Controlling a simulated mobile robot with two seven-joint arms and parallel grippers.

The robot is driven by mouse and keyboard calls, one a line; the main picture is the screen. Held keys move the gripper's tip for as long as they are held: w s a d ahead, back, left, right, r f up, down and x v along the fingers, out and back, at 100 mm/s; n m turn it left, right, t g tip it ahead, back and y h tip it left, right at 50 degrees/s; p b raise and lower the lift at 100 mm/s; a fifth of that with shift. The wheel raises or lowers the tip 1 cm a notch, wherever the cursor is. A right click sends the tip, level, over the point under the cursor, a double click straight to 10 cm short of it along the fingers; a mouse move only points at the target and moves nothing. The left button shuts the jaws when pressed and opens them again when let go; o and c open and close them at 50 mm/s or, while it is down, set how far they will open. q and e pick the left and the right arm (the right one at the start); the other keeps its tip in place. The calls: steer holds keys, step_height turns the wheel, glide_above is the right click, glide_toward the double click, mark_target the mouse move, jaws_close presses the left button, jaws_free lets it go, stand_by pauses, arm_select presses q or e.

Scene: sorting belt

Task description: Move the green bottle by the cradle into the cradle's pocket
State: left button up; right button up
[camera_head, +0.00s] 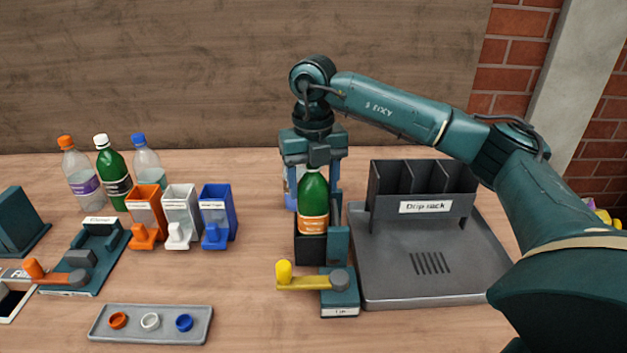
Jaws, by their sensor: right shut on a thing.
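The green bottle (313,212) has an orange label and is upright. My right gripper (314,170) comes down from above and is shut on its upper part. The bottle's lower end is at a dark block (311,251), which looks like the cradle. I cannot tell whether the bottle is inside its pocket, resting on it or just above or behind it. Beside the block are a teal post (338,245) and a yellow lever (305,283) on a labelled base. My left gripper is not in view.
A grey drip rack (421,206) on a tray (385,279) stands close on the right. Several bottles (112,168) and coloured dispensers (181,222) are on the left. A clear bottle (289,195) is partly hidden behind my gripper. A cap tray (150,336) lies in front.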

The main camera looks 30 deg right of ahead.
steer(key=shift+f, duration=0.2)
steer(key=shift+f+b, duration=0.5)
steer(key=shift+f, duration=0.15)
steer(key=o, duration=1.4)
step_height(320, 180, up, 13)
steer(key=shift+f+p, duration=0.15)
steer(key=shift+p, duration=0.4)
steer(key=shift+r, duration=0.3)
